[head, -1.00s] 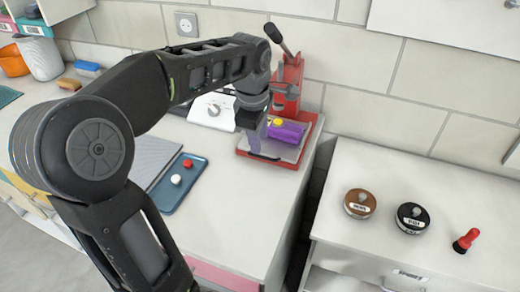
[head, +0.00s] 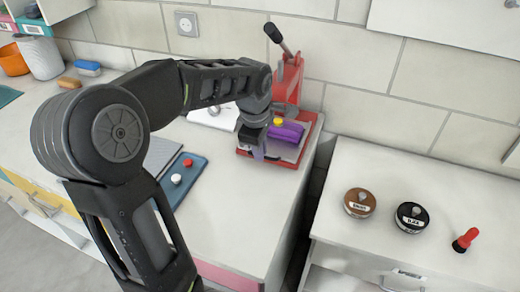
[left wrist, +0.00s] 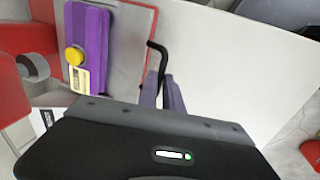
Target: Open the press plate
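The red press (head: 288,82) stands at the back right of the counter, its black-gripped lever tilted up. On its red-edged grey plate (head: 298,151) lies a purple block (head: 286,133) with a yellow knob; the block also shows at the left wrist view's upper left (left wrist: 90,40). My left gripper (head: 258,152) is low at the plate's front left. In the left wrist view its two purple-grey fingers (left wrist: 161,93) are close together, with a bent black handle (left wrist: 155,47) running down between them. The handle's lower end is hidden by the fingers. My right gripper is not in view.
A blue tray (head: 184,194) with a red and a white knob lies left of the press. A lower white cabinet on the right holds a brown tin (head: 359,203), a black tin (head: 412,217) and a red-handled tool (head: 466,240). The tiled wall is close behind.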

